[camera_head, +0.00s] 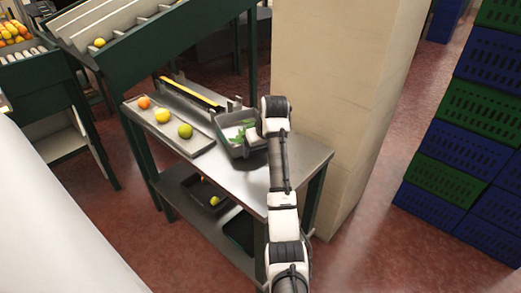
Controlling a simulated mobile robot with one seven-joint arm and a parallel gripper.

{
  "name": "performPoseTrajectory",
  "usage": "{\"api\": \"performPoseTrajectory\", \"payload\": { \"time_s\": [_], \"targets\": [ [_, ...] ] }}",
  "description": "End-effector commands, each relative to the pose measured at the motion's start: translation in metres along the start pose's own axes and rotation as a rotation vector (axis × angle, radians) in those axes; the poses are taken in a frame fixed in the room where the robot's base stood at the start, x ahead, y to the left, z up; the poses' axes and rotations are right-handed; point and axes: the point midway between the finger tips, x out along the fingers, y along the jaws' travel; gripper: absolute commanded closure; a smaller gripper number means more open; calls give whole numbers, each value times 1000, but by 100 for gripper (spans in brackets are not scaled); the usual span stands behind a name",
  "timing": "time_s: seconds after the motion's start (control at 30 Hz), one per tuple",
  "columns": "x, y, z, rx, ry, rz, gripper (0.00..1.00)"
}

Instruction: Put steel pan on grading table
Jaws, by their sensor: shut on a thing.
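The steel pan (233,118) is a grey, rectangular, open container with green leaves in it. It is at the back right of the steel-topped grading table (237,176). I cannot tell whether the pan rests on the top or hangs just above it. My gripper (258,134) is at the pan's right side, shut on its rim. The fingertips are mostly hidden by my wrist, which also covers the pan's right end.
A shallow tray (202,149) with an orange, a yellow and a green fruit lies left of the pan. A yellow-edged bar (190,92) is behind it. A beige pillar (330,90) stands close right. The table's front top is clear. Crates (470,130) are stacked far right.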

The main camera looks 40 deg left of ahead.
Motion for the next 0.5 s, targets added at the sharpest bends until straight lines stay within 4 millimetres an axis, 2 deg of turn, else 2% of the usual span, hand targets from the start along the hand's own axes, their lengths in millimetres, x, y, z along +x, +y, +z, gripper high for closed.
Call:
{"api": "performPoseTrajectory", "payload": {
  "time_s": [0.1, 0.4, 0.43, 0.5],
  "targets": [
    [10, 0, 4, 0, 1, -1, 55],
    [13, 0, 5, 0, 3, 0, 55],
    [14, 0, 6, 0, 1, -1, 17],
    [14, 0, 6, 0, 1, -1, 8]
  ]
}}
